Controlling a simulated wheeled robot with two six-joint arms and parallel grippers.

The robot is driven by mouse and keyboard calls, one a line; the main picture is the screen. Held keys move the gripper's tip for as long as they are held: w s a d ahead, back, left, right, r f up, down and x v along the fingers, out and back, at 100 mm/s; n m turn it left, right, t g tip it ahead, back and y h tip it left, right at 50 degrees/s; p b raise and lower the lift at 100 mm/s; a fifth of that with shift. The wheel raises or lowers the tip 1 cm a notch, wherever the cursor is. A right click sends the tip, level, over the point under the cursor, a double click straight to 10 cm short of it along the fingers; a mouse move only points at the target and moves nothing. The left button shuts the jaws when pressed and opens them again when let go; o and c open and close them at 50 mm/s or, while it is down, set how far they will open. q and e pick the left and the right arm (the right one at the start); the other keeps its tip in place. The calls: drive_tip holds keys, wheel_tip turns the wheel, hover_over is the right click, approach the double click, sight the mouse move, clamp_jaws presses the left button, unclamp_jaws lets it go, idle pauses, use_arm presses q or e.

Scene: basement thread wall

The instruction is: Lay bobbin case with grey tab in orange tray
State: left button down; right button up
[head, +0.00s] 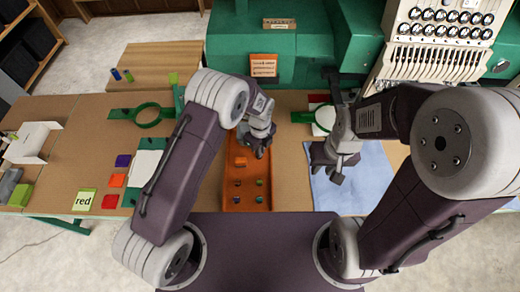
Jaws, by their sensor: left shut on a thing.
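The orange tray (246,206) lies on the brown table in front of me, with several small coloured pieces, some greenish and some purple, in its near half. My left gripper (260,151) is over the far right part of the tray, pointing down. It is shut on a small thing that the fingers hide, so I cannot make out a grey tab. My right gripper (334,166) is over the blue cloth to the right of the tray. I cannot tell whether its jaws are open. No bobbin case is clearly recognisable.
The blue cloth (376,178) covers the table at the right. A green sewing machine (240,52) stands behind the tray. Green ring frames (146,114), a white pad (143,168) and coloured squares (117,180) lie at the left.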

use_arm(q)
drive_tip(key=shift+s+f, duration=0.1)
drive_tip(key=shift+f+b, duration=0.4)
drive_tip(key=shift+f, duration=0.05)
drive_tip(key=c, duration=1.5)
unclamp_jaws()
wheel_tip(320, 180, up, 9)
drive_tip(key=shift+r+b, duration=0.1)
drive_tip(key=shift+b, duration=0.45)
drive_tip(key=shift+a, duration=0.1)
